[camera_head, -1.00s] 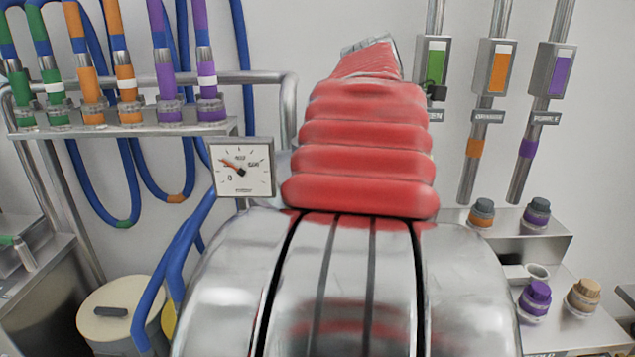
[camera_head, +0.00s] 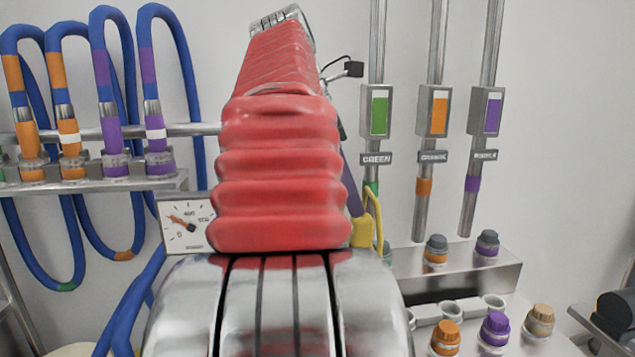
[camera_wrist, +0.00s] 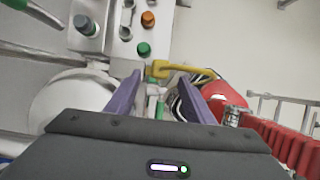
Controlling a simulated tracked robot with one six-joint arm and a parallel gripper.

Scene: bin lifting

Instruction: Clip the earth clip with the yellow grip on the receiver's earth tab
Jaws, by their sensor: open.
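My gripper (camera_wrist: 159,82) is open in the wrist view, with its two purple fingers spread apart. A bent yellow piece (camera_wrist: 183,69), which may be the earth clip's yellow grip, lies just beyond the fingertips, towards the right finger. I cannot tell whether a finger touches it. In the head view a yellow loop (camera_head: 371,222) shows right of my red arm sleeve, next to a purple finger; the rest of my gripper is hidden behind the arm. I cannot make out the receiver's earth tab in either view.
Green (camera_head: 379,112), orange (camera_head: 438,114) and purple (camera_head: 486,112) labelled pipes stand on the right wall. Capped fittings fill the ledge (camera_head: 505,262) below. A hose rack (camera_head: 85,187) and a dial gauge (camera_head: 184,225) are at left. A large rounded white body (camera_wrist: 62,98) lies left of my fingers.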

